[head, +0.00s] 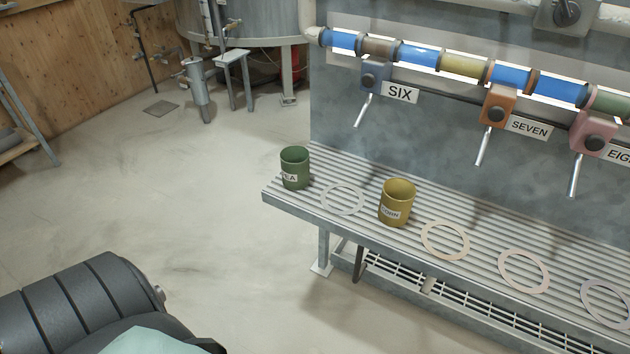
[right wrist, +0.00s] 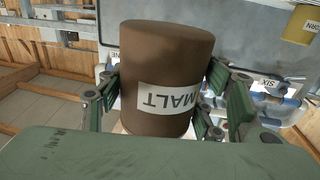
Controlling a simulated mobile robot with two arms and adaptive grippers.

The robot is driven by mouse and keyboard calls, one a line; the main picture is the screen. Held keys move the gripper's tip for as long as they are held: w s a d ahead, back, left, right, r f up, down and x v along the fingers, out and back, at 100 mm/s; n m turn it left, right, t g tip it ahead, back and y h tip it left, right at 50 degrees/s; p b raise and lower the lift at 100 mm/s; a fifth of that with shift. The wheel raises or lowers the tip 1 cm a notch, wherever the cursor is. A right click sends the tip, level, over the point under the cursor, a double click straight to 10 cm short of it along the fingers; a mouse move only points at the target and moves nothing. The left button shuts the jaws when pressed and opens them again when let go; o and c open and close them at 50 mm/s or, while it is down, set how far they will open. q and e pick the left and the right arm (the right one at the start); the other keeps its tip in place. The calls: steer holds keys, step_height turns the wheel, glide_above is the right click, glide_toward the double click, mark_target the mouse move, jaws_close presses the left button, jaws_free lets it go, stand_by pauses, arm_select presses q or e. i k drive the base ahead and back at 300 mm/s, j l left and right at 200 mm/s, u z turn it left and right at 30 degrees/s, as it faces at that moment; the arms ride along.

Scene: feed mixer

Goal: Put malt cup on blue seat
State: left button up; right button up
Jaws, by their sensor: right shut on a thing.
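The malt cup (right wrist: 165,62) is a brown cylinder with a white MALT label that appears upside down in the right wrist view. My right gripper (right wrist: 157,100) is shut on it, with a finger on each side. Neither the cup nor the right gripper shows in the head view. Flat ring seats lie on the slatted bench in the head view: a pale grey one (head: 342,213), a cream one (head: 445,255), a pinkish one (head: 523,288) and a pale greyish-lilac one (head: 588,305) at the right edge. None is plainly blue; I cannot tell which is the blue seat. My left gripper is out of view.
A green cup (head: 295,165) stands at the left end of the bench (head: 275,192). A yellow cup (head: 397,195) stands between the pale grey and cream rings. Taps labelled SIX (head: 375,78), SEVEN (head: 497,105) and a pink one (head: 593,132) hang above the bench. Open floor lies left.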

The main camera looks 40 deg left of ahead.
mark_target(343, 198)
steer(key=j, duration=0.5)
steer(key=k+j+z, duration=0.15)
steer(key=j, duration=0.85)
steer(key=j+z, duration=0.1)
steer(key=j, duration=0.35)
steer(key=k+j+z, duration=0.1)
steer(key=j, duration=0.4)
steer(key=k+j, duration=0.15)
steer(key=j, duration=0.3)
